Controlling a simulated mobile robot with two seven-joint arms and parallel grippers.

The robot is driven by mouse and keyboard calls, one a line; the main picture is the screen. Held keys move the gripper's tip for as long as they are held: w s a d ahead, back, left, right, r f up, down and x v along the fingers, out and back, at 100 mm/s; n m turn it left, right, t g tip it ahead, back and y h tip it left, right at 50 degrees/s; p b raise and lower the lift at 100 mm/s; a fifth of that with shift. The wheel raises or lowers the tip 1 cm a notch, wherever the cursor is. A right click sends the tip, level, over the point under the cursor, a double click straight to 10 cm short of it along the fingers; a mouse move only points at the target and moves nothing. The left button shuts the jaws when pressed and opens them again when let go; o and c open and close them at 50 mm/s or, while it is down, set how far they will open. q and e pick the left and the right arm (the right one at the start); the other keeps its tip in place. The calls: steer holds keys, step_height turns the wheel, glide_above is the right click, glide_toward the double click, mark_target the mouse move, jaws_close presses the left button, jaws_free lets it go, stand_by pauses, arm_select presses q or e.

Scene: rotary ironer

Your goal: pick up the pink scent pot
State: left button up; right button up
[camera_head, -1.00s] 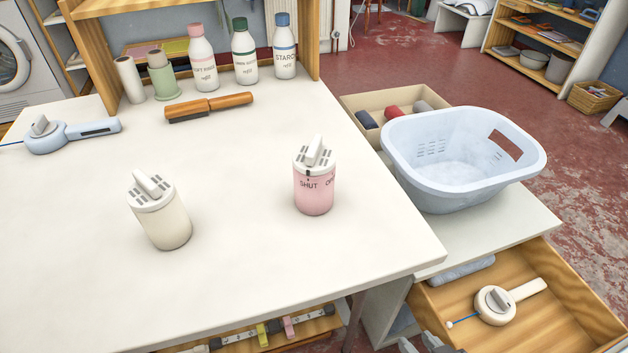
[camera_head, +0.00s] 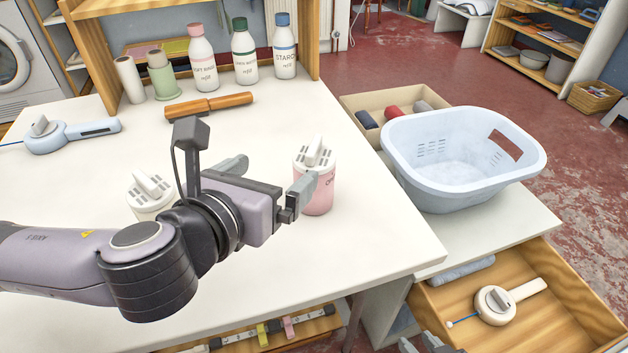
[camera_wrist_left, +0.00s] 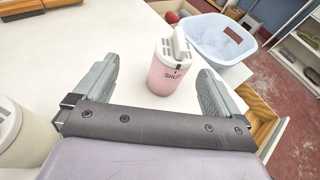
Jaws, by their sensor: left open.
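The pink scent pot (camera_head: 320,197) stands upright on the white table, with a white slotted lid and a raised grip on top. My left gripper (camera_head: 268,176) is open and empty beside it, and its near finger covers part of the pot's left side in the head view. In the left wrist view the pink pot (camera_wrist_left: 166,76) shows between the two spread fingers of my left gripper (camera_wrist_left: 160,82), with space on both sides. Grey tips at the bottom edge look like my right gripper (camera_head: 426,344), mostly cut off.
A cream pot (camera_head: 152,190) stands left of the pink one, partly behind my left arm. A wooden-handled brush (camera_head: 210,105), bottles (camera_head: 244,55) and a blue tool (camera_head: 75,133) are further back. A pale blue basket (camera_head: 460,165) stands right of the table, above an open drawer (camera_head: 520,315).

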arm_select(q)
steer(key=s+f, duration=0.1)
steer(key=s+d+f+m+g, duration=0.1)
steer(key=f, duration=0.1)
steer(key=shift+s+d, duration=0.1)
steer(key=shift+s, duration=0.05)
steer(key=shift+x, duration=5.75)
steer(key=shift+d+r, duration=0.1)
steer(key=shift+d, duration=0.1)
steer(key=shift+c, duration=0.4)
steer(key=c, duration=1)
